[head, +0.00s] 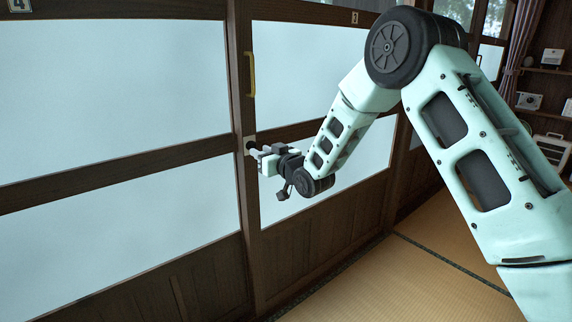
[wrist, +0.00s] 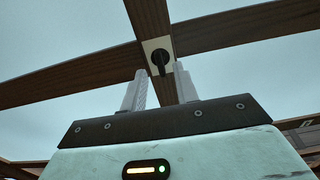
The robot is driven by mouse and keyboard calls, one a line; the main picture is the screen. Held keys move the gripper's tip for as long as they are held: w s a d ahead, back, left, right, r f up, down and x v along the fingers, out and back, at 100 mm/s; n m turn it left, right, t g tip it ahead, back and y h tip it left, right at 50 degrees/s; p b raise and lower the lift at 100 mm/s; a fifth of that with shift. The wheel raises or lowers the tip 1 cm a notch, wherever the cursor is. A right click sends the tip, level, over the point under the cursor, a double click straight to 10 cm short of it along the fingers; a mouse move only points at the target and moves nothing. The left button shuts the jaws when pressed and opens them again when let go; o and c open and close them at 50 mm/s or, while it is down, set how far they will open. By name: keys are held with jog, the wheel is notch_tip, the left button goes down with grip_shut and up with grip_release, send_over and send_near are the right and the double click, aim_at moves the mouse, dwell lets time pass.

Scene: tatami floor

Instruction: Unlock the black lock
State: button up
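The black lock (head: 249,145) is a small black knob on a pale plate, on the dark wooden upright between two door panels. In the wrist view the lock (wrist: 160,57) shows with its knob roughly upright on the white plate. My gripper (head: 257,153) is right at the lock in the head view, and its fingers partly hide it. In the wrist view my gripper (wrist: 159,72) has its two pale fingers apart, with nothing between them that I can see gripped. The knob appears beyond and between the fingertips. I cannot tell whether a finger touches it.
Sliding doors with frosted panes (head: 110,85) and dark wooden rails fill the left and middle. A brass handle (head: 251,74) stands upright above the lock. The tatami floor (head: 400,285) is clear at lower right. Shelves with small appliances (head: 529,100) stand at far right.

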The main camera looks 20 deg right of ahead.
jog(key=v, duration=1.5)
jog(key=s+a+f+n+g+h, duration=0.1)
jog(key=s+a+f+n+g, duration=0.15)
jog(key=s+a+g, duration=0.8)
jog(key=s+a+n+g+h, duration=0.2)
jog(key=s+g+h, duration=0.35)
jog(key=s, duration=2.05)
notch_tip(320, 180, up, 23)
jog(key=g+y+p, duration=0.1)
jog(key=p, duration=2.2)
jog(key=shift+f, duration=0.2)
